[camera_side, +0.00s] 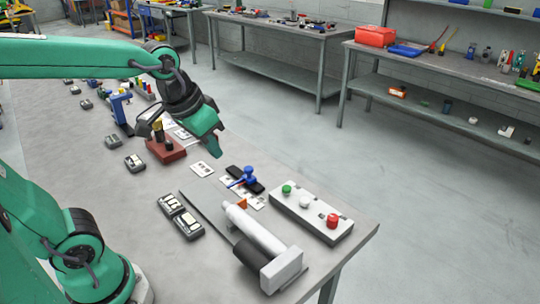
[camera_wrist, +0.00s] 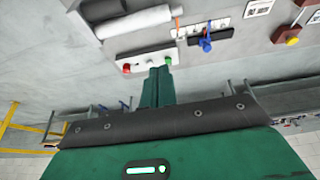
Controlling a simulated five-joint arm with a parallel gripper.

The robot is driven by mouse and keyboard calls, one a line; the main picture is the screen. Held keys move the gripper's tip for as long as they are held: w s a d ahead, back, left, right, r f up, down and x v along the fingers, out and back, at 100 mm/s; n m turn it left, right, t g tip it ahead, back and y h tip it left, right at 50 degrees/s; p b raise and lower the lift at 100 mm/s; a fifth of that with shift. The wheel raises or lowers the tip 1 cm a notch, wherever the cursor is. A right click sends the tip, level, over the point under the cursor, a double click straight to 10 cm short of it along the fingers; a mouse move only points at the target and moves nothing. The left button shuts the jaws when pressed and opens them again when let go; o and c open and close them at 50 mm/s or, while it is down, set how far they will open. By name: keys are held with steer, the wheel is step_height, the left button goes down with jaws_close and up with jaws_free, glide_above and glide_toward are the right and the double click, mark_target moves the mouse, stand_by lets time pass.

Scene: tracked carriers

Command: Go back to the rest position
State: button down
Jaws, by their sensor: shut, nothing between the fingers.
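My gripper (camera_side: 215,143) is shut and empty in the side view, a dark wrist with green fingers held in the air above the table (camera_side: 115,235). It hangs to the right of a red-brown block with a dark and brass top (camera_side: 167,150), apart from it in the picture. In the wrist view the green closed fingers (camera_wrist: 158,75) point up toward a light panel with coloured buttons (camera_wrist: 145,60). No carrier is in my grip.
The button panel (camera_side: 311,212) and a white cylinder device (camera_side: 256,232) lie at the table's near right end. A blue handle (camera_side: 245,177) stands on a black base. Side benches stand beyond open floor.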

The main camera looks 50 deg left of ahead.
steer(key=s+a+f+t, duration=0.1)
steer(key=s, duration=0.5)
steer(key=shift+s, duration=0.3)
stand_by(0.8)
